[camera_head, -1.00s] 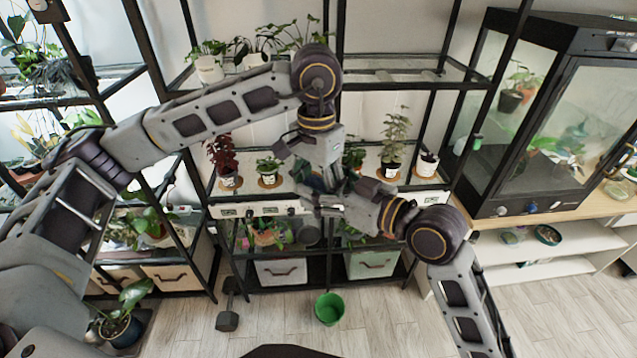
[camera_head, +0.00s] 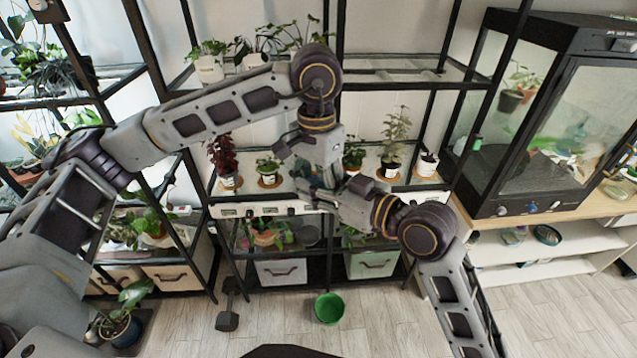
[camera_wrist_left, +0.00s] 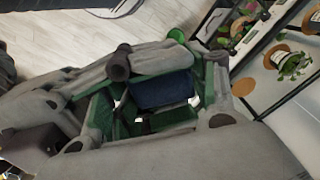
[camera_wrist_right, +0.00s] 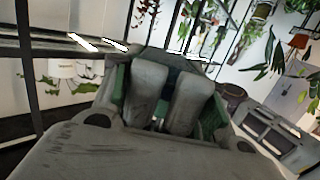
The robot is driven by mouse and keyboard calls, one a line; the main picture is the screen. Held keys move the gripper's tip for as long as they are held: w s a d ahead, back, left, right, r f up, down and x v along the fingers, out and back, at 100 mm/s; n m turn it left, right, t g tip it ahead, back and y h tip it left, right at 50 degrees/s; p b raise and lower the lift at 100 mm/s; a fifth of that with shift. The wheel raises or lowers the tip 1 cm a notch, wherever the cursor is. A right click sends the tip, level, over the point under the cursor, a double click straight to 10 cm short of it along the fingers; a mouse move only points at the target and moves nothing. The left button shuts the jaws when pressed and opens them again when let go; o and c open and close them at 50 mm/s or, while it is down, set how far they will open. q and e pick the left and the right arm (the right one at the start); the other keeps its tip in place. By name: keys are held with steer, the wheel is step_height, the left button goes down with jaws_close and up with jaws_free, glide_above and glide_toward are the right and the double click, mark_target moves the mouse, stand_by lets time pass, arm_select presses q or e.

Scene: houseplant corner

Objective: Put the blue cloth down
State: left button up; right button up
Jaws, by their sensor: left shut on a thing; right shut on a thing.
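The blue cloth (camera_wrist_left: 160,90) shows as a dark blue patch between the fingers in the left wrist view. In the head view it is mostly hidden by the grippers. My left gripper (camera_head: 322,178) points down in front of the middle shelf and is shut on the cloth; it also shows in the left wrist view (camera_wrist_left: 155,100). My right gripper (camera_head: 332,192) meets it from the right, close against it. It is shut, and its fingers (camera_wrist_right: 168,100) hide most of what they hold, apparently the same cloth.
Potted plants on cork saucers line the middle shelf (camera_head: 300,200) behind the grippers, including a red-leaved plant (camera_head: 220,155). A glass cabinet (camera_head: 540,110) stands at right.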

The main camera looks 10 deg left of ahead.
mark_target(318, 184)
arm_select(q)
steer(key=o, duration=1.4)
steer(key=shift+r, duration=3.75)
steer(key=shift+w, duration=0.1)
